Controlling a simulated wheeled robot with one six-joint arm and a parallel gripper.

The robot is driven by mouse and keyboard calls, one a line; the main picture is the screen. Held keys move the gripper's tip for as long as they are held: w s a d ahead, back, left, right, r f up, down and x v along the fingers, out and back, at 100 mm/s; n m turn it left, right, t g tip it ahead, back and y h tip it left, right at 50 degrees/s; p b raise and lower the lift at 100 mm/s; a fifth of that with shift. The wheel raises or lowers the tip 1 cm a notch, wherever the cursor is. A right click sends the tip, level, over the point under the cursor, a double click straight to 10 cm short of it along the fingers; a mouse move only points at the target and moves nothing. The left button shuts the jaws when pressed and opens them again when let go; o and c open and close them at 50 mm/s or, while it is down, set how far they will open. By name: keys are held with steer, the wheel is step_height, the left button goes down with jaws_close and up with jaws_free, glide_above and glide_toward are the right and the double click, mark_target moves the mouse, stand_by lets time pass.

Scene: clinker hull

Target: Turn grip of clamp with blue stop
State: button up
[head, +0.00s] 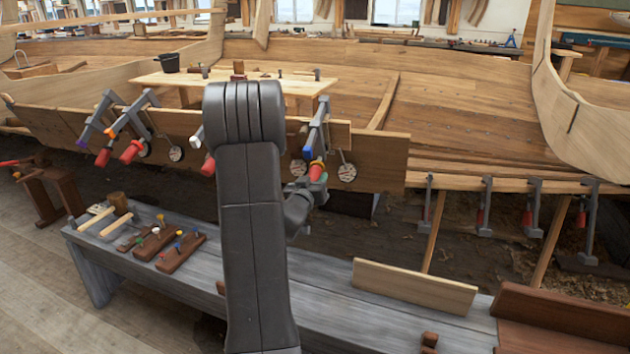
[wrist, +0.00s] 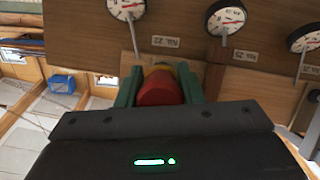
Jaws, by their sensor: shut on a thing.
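My gripper (head: 316,184) is at a grey clamp (head: 320,124) on the hull plank, right of my arm in the head view. Its green fingers are shut on the clamp's red grip (head: 316,170). In the wrist view, my gripper (wrist: 159,84) has one finger on each side of the red grip (wrist: 160,92). A yellow part (wrist: 158,68) shows just behind the grip. Further left are a clamp with a purple stop (head: 81,142) and a clamp with an orange stop (head: 110,132).
Round dials (wrist: 226,16) hang close behind the grip. Another clamp with a red grip (head: 208,166) is partly behind my arm. More clamps (head: 484,206) hang at the right. A grey bench (head: 335,290) with wooden parts lies below.

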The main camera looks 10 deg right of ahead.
steer(key=shift+f+b, duration=0.2)
steer(key=shift+b, duration=0.35)
steer(key=m+y+b, duration=0.1)
steer(key=b, duration=0.3)
steer(key=shift+f+m+t, duration=0.15)
steer(key=shift+m+t, duration=0.25)
steer(key=m+y+b, duration=0.1)
steer(key=b, duration=0.2)
steer(key=shift+a+b, duration=0.1)
steer(key=shift+b, duration=0.25)
steer(key=shift+r+m+b, duration=0.2)
steer(key=shift+m+b, duration=0.1)
steer(key=shift+b, duration=0.65)
steer(key=shift+w+a+r+t+y, duration=0.1)
steer(key=shift+r+t+y, duration=0.05)
steer(key=shift+t+y, duration=0.2)
steer(key=o, duration=1)
